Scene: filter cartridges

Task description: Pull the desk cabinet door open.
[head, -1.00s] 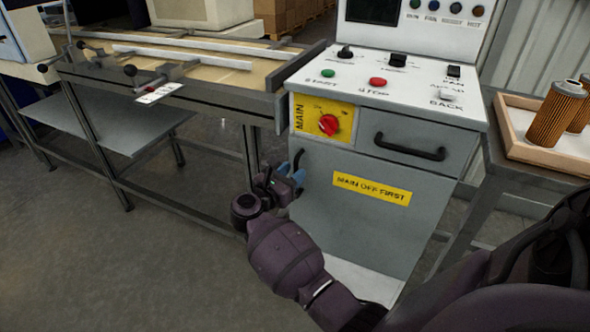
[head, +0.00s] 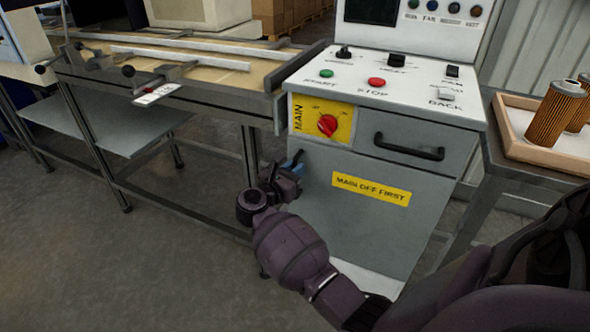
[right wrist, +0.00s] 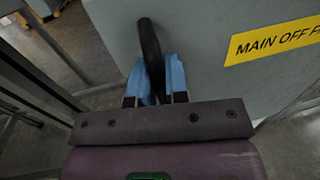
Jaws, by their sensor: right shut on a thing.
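The grey desk cabinet door (head: 350,230) carries a yellow "MAIN OFF FIRST" label (head: 371,189). Its dark upright handle is at the door's left edge and shows clearly in the right wrist view (right wrist: 149,42). My right gripper (head: 292,168) is at that handle. In the right wrist view its blue fingers (right wrist: 157,78) are on both sides of the handle, shut on it. The door looks shut or nearly so; I cannot tell if there is a small gap. My left gripper is not in view.
Above the door are a red rotary main switch (head: 327,125) on a yellow plate and a drawer with a black handle (head: 409,147). A metal workbench (head: 150,85) stands left. A tray with filter cartridges (head: 555,113) is at right. Floor left of my arm is clear.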

